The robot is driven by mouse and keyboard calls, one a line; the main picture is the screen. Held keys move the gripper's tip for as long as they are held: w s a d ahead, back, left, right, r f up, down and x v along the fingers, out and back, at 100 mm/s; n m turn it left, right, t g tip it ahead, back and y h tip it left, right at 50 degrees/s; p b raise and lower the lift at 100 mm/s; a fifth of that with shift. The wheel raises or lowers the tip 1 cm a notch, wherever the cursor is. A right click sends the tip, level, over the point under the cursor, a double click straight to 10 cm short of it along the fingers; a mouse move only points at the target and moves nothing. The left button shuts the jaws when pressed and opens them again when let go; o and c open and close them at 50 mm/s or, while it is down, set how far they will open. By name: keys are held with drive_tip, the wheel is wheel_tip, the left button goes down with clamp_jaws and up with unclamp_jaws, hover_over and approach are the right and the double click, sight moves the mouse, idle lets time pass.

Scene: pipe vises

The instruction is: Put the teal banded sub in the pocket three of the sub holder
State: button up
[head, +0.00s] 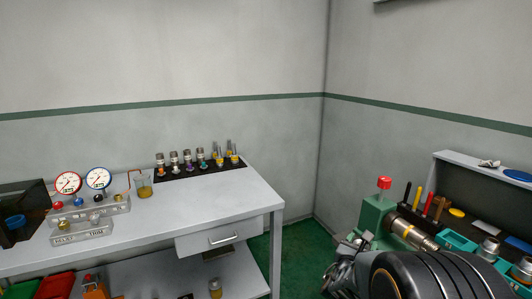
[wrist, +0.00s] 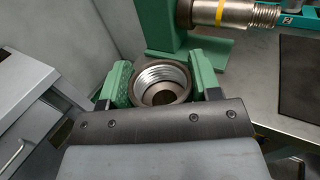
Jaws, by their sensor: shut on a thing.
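My gripper (wrist: 162,88) is shut on a round metal piece (wrist: 160,75) with internal threads, seen end-on between two green pads in the wrist view. No coloured band shows on this piece, so I cannot tell if it is the teal banded sub. In the head view my arm covers the lower right and my gripper is not clear. Several small banded pieces stand in a row on the left bench, one with a teal-looking band (head: 201,162).
A green vise (head: 376,217) with a red knob holds a yellow-banded pipe (wrist: 222,14), close beyond my gripper. A teal tray (head: 457,241) and tools lie on the right bench. The left bench (head: 225,196) carries two gauges (head: 83,181) and a beaker (head: 144,187); its front right is clear.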

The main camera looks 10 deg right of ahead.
drive_tip(key=w+a+f+n+t+y+p, duration=0.1)
drive_tip(key=a+f+n+t+y, duration=0.1)
drive_tip(key=a, duration=0.6)
drive_tip(key=w+a+f+n+t+y+p, duration=0.2)
drive_tip(key=a+y, duration=0.3)
drive_tip(key=a, duration=0.4)
drive_tip(key=shift+a+n, duration=0.2)
drive_tip(key=shift+n, duration=0.5)
drive_tip(key=shift+w, duration=0.15)
